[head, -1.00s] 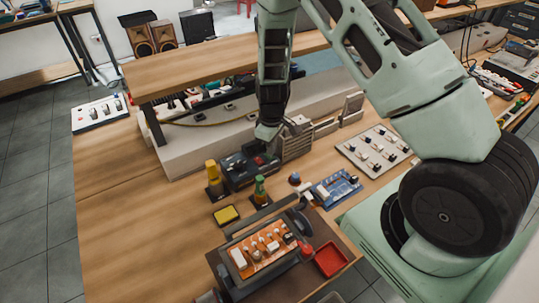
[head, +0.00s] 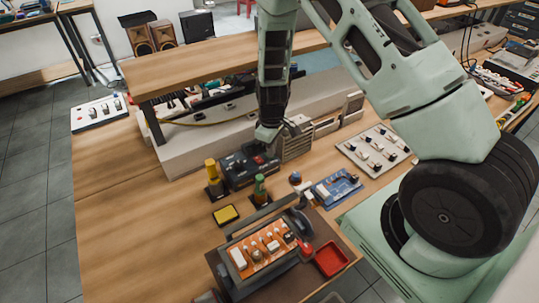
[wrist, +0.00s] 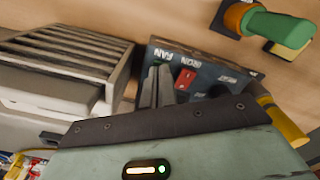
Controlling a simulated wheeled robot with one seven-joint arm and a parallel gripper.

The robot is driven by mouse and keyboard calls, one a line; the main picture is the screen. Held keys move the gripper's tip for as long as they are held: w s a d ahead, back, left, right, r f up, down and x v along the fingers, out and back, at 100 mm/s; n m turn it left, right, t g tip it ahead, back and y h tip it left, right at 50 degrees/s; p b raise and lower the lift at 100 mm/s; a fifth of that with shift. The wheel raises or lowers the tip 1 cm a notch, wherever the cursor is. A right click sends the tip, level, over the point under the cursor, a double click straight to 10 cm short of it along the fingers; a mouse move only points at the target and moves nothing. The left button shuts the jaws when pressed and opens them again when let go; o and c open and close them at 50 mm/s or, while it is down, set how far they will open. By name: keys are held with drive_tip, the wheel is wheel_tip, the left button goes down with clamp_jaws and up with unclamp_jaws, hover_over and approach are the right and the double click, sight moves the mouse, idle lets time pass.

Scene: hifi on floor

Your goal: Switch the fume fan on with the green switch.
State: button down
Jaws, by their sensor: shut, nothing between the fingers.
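A dark switch box (head: 240,167) stands on the bench in front of the grey shelf base. It also shows in the wrist view (wrist: 218,77), with upside-down labels reading FAN and IRON and a red switch (wrist: 185,78) under the IRON label. I cannot see a green switch; my fingers cover the panel near the FAN label. The grey ribbed fume fan (head: 295,143) stands right beside the box, and its slatted front fills the left of the wrist view (wrist: 75,50). My gripper (wrist: 157,72) is shut and empty, with its tips at the box's FAN end. I cannot tell whether they touch.
A yellow-handled tool (head: 211,173) and a green-handled tool (head: 260,188) stand close to the box. A yellow sponge tray (head: 226,215), a blue circuit board (head: 337,187) and an orange-board fixture (head: 260,252) lie nearer. The shelf (head: 220,70) is behind.

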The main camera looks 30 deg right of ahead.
drive_tip(key=shift+f+b, duration=0.35)
drive_tip(key=shift+f, duration=0.1)
drive_tip(key=shift+r+p, duration=2.55)
drive_tip(key=shift+r, duration=1.05)
